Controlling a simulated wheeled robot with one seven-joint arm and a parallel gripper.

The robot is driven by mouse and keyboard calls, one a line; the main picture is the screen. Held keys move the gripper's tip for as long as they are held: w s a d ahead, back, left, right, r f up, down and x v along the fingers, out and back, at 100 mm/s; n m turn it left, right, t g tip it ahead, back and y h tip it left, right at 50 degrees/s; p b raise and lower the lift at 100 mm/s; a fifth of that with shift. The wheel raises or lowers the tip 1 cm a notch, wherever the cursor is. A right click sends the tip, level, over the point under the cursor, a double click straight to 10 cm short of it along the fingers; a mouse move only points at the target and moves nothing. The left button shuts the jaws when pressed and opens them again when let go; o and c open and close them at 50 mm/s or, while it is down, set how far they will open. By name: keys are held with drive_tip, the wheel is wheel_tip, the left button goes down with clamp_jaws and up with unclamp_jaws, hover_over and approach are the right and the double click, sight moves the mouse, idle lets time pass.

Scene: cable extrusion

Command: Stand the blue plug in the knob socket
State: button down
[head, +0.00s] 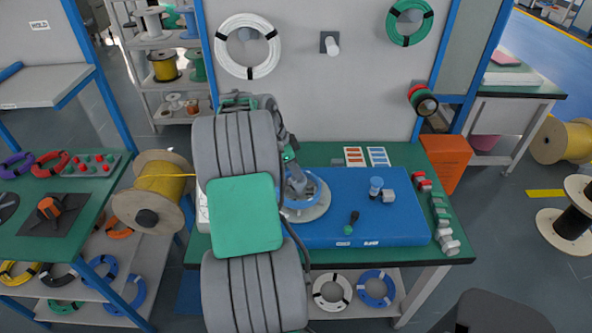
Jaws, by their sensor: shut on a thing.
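My gripper (298,188) is over the left part of the blue worktop block, partly behind my grey and green arm. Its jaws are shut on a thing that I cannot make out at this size. A blue ring (318,190) lies around the jaws, over a pale round plate (316,212). A short upright blue piece (376,186), which may be the blue plug, stands on the block to the right, apart from my gripper. A small black and green piece (352,221) is nearer the front. I cannot tell which part is the knob socket.
The blue block (400,226) rests on a green bench (452,192). A grey cylinder (389,196) is beside the upright blue piece. Several small red, green and grey parts line the bench's right side. An orange bin (446,162) stands right, a yellow cable reel (160,188) left.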

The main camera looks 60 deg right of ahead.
drive_tip(key=c, duration=1.2)
unclamp_jaws()
drive_tip(key=shift+c, duration=0.2)
wheel_tip(320, 180, up, 8)
drive_tip(key=p, duration=0.5)
drive_tip(key=shift+r+p, duration=0.1)
drive_tip(key=shift+p, duration=0.2)
